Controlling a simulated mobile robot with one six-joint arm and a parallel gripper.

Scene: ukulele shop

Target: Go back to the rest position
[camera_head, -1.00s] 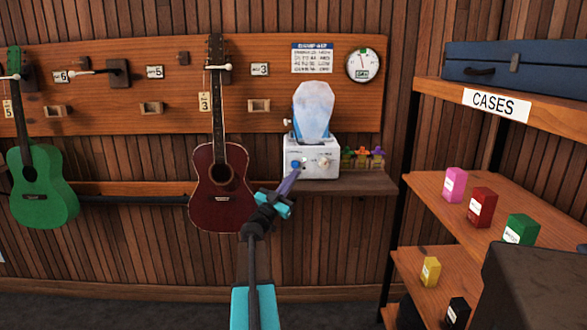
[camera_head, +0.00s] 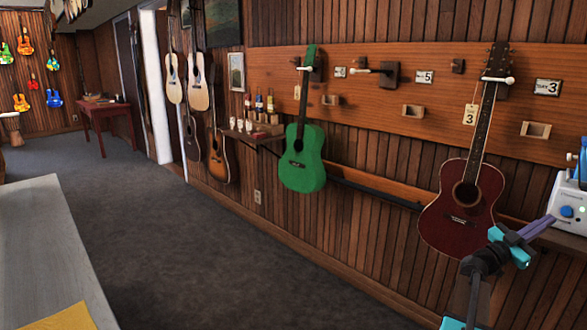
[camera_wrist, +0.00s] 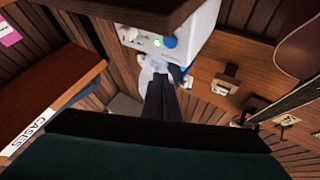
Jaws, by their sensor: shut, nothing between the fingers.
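My gripper (camera_head: 548,222) is at the right edge of the head view, with its purple fingers together and nothing between them. The fingers point toward the white humidifier-like device (camera_head: 568,208) on a wall shelf, which is cut off by the picture's edge. In the wrist view the dark fingers (camera_wrist: 160,98) are close together in front of the white device (camera_wrist: 192,35), near its blue knob (camera_wrist: 169,42) and a green light. I cannot tell whether the fingertips touch it. My arm reaches up from the bottom right of the head view.
A dark red guitar (camera_head: 462,205) and a green guitar (camera_head: 302,160) hang on the wall. A grey-topped counter (camera_head: 45,245) with a yellow cloth (camera_head: 72,318) stands at left. The carpet (camera_head: 215,260) between counter and wall is clear. A shelf (camera_wrist: 55,75) labelled CASES shows in the wrist view.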

